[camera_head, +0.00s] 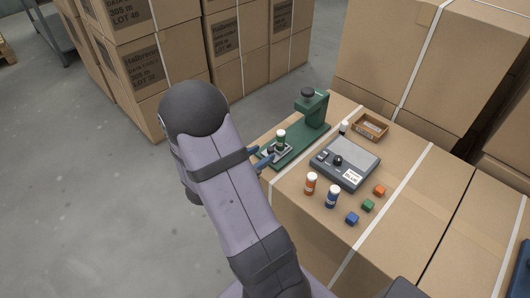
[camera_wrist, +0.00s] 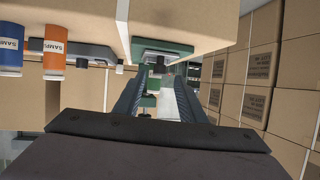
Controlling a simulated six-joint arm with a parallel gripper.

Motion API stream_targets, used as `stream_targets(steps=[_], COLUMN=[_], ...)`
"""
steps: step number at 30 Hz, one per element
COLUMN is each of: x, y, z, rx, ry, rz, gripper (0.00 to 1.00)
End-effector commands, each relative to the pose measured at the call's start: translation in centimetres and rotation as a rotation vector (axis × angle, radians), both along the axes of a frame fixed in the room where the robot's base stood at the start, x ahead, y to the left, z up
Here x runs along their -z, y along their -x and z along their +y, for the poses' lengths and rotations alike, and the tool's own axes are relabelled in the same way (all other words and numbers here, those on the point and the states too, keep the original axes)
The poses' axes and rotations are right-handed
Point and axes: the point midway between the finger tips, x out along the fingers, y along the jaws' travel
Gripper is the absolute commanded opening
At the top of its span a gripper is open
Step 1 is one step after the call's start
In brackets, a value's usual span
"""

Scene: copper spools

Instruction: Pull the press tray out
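The green press (camera_head: 312,112) stands on the cardboard box top, with a dark knob on its head. Its grey tray (camera_head: 283,151) is at the near-left end of the green base, and a green spool with a white top (camera_head: 281,137) stands upright on it. My gripper (camera_head: 266,158) is at the tray's front end, partly hidden by my arm. In the wrist view the fingers (camera_wrist: 157,88) are apart, with a dark knob (camera_wrist: 158,68) at the tray front between or just beyond their tips. Contact with it cannot be told.
Right of the press are a grey device with a black knob (camera_head: 345,162), a small open box (camera_head: 370,127), an orange spool (camera_head: 310,184), a blue spool (camera_head: 332,197) and small coloured cubes (camera_head: 368,206). Stacked cartons (camera_head: 150,70) stand behind. Floor left of the box is clear.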

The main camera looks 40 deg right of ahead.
Motion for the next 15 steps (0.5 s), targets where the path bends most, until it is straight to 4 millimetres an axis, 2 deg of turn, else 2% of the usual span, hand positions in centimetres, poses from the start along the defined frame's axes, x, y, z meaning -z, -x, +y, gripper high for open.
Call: stream_targets(steps=[6, 15], x=[-1.0, -1.3], y=[0.4, 0.6], z=[2.5, 3.3], rx=[-0.003, 0.000], ry=[-0.001, -0.001], rz=[-0.001, 0.001], gripper=[0.37, 0.37])
